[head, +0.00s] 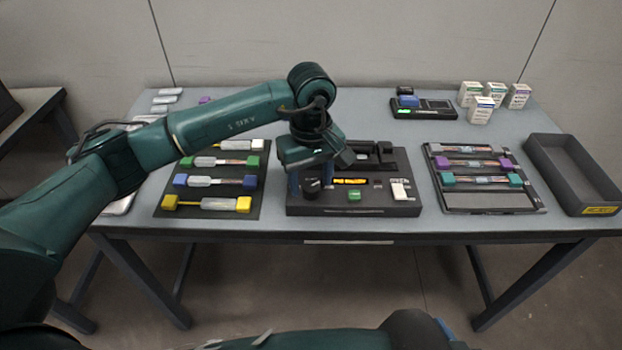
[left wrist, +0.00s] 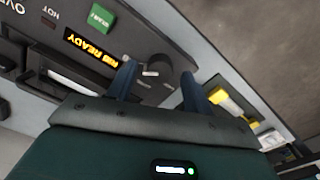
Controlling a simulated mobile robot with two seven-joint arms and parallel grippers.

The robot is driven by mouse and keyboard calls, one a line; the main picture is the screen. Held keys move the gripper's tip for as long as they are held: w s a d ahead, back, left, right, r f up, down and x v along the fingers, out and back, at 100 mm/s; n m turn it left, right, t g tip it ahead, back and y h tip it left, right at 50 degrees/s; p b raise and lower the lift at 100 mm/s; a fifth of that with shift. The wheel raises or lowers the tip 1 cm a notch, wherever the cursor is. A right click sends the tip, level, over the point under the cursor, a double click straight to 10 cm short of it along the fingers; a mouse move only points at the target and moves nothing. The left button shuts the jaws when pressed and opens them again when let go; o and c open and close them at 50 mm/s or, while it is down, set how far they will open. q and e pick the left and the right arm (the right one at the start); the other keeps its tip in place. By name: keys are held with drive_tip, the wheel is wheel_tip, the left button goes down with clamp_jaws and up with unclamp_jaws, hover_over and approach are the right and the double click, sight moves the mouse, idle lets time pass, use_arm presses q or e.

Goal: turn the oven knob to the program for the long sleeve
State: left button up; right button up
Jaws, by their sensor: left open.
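The dark round oven knob (head: 311,188) is at the front left of the black splicing unit (head: 340,209). In the left wrist view the knob (left wrist: 181,64) lies beyond and between my fingers, with small pale marks beside it. My left gripper (head: 310,183) is open and points down over the knob, one finger on each side; I cannot tell whether the fingers touch it. The left gripper (left wrist: 161,85) also shows in the left wrist view. An amber display (left wrist: 93,47) ends in "READY". The knob's setting is not readable.
A dark mat (head: 208,213) with several colour-ended pieces is on the left. A tray (head: 490,199) with three pieces and an empty dark bin (head: 574,170) are on the right. Small boxes (head: 482,110) and a blue-topped device (head: 422,108) stand behind.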

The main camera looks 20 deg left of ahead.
use_arm(q)
drive_tip(key=shift+f, duration=0.4)
drive_tip(key=shift+c, duration=0.2)
drive_tip(key=c, duration=0.9)
